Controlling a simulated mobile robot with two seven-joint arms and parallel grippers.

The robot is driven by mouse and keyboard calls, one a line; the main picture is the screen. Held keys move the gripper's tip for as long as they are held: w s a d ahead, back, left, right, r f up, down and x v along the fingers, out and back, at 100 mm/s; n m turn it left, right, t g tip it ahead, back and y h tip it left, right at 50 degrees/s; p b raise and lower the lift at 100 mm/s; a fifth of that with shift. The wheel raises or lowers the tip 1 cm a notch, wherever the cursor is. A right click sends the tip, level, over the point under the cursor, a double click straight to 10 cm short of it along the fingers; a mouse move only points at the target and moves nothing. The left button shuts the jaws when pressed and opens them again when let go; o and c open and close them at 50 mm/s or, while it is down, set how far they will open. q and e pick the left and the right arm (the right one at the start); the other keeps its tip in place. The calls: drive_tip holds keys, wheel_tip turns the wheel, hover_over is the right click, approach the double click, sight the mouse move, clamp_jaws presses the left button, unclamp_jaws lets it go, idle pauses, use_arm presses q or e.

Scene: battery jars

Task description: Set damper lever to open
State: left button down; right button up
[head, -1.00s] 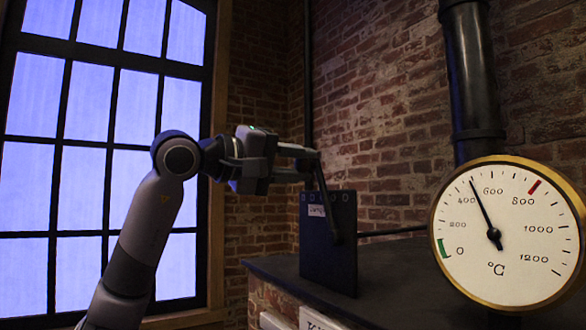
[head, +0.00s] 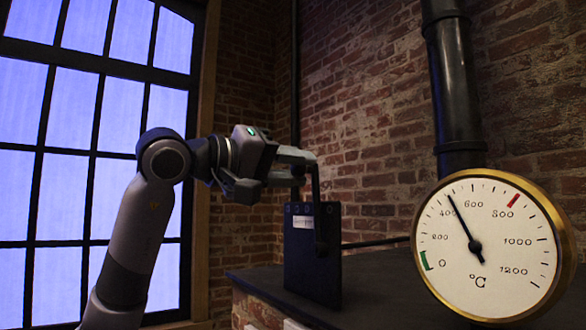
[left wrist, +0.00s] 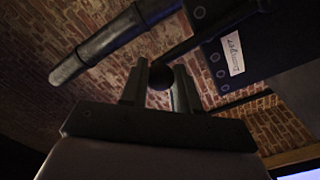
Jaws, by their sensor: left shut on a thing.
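The damper lever (head: 317,205) is a thin dark rod rising nearly upright, with a slight lean to the left, in front of a dark plate (head: 300,267) with a small white label. My left gripper (head: 309,168) is shut on the lever's top end. In the left wrist view, the round dark knob (left wrist: 160,77) sits between the two fingertips, with the rod running off toward the plate (left wrist: 212,18). My right gripper is in neither view.
A round brass-rimmed gauge (head: 490,250) stands at the right, its needle a little above 400. A black pipe (head: 455,95) rises behind it. The plate stands on a dark ledge (head: 385,280) against the brick wall. A large window (head: 95,150) is at the left.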

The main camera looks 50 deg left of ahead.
use_arm(q)
drive_tip(key=c, duration=0.8)
unclamp_jaws()
drive_tip(key=shift+d, duration=0.15)
drive_tip(key=s, duration=0.7)
drive_tip(key=shift+s+a+b, duration=0.1)
drive_tip(key=shift+a+b, duration=0.2)
drive_tip(key=shift+b, duration=0.05)
